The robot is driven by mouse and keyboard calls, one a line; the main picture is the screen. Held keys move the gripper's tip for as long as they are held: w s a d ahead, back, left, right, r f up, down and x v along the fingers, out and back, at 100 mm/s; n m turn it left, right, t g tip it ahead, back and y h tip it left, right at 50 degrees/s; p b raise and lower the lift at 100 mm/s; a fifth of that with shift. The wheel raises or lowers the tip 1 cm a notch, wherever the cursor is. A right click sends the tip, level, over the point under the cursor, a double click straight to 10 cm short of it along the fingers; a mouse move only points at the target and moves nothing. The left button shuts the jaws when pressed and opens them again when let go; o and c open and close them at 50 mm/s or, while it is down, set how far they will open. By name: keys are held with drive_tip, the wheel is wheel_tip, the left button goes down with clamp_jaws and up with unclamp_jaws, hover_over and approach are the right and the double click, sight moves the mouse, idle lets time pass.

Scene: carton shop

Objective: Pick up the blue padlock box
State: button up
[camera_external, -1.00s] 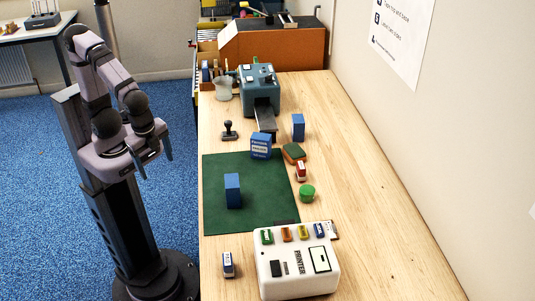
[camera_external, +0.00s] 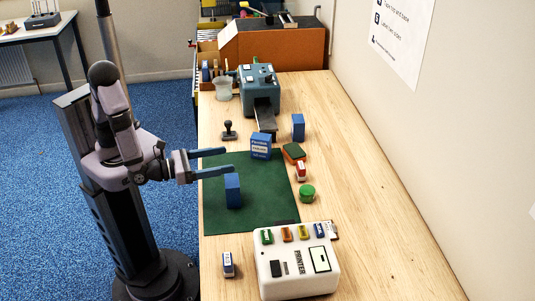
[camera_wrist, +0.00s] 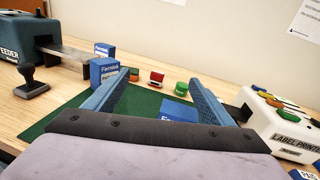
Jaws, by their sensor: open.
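A plain-sided blue box (camera_external: 232,191) stands upright on the green mat; in the wrist view it shows low between my fingers, nearer the right one (camera_wrist: 180,109). A second blue box with a white label (camera_external: 261,147) stands at the mat's far edge, left in the wrist view (camera_wrist: 102,70). A third blue box (camera_external: 298,127) stands behind it on the wood, also labelled in the wrist view (camera_wrist: 104,49). I cannot tell which is the padlock box. My gripper (camera_external: 229,161) is open and empty, reaching over the mat's left side, just beyond the first box.
The green mat (camera_external: 218,218) has bare room around the first box. A white label printer (camera_external: 285,272) stands at the near end, a teal feeder (camera_external: 258,88) at the far end. A stamp (camera_external: 229,132), a green round tin (camera_external: 307,194) and a red-and-white item (camera_external: 301,171) stand nearby.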

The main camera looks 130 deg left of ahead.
sight(233, 191)
drive_tip(key=w+d+f+m+t, duration=0.1)
drive_tip(key=w+d+f+m+t+h, duration=0.1)
drive_tip(key=f, duration=0.1)
drive_tip(key=w+d+f+m+t, duration=0.1)
drive_tip(key=shift+d+f+h, duration=0.2)
drive_tip(key=shift+f+h, duration=0.1)
drive_tip(key=shift+h, duration=0.1)
drive_tip(key=shift+f, duration=0.65)
drive_tip(key=shift+r+p+x, duration=0.15)
drive_tip(key=shift+p+x, duration=0.55)
drive_tip(key=shift+x, duration=0.95)
drive_tip(key=shift+r+p+x, duration=0.1)
drive_tip(key=shift+p+x, duration=0.6)
drive_tip(key=shift+x, duration=0.9)
drive_tip(key=shift+w+a, duration=0.25)
drive_tip(key=shift+a, duration=0.15)
drive_tip(key=shift+f, duration=0.1)
drive_tip(key=shift+c, duration=0.7)
drive_tip(key=c, duration=1.1)
drive_tip(key=shift+c, duration=0.2)
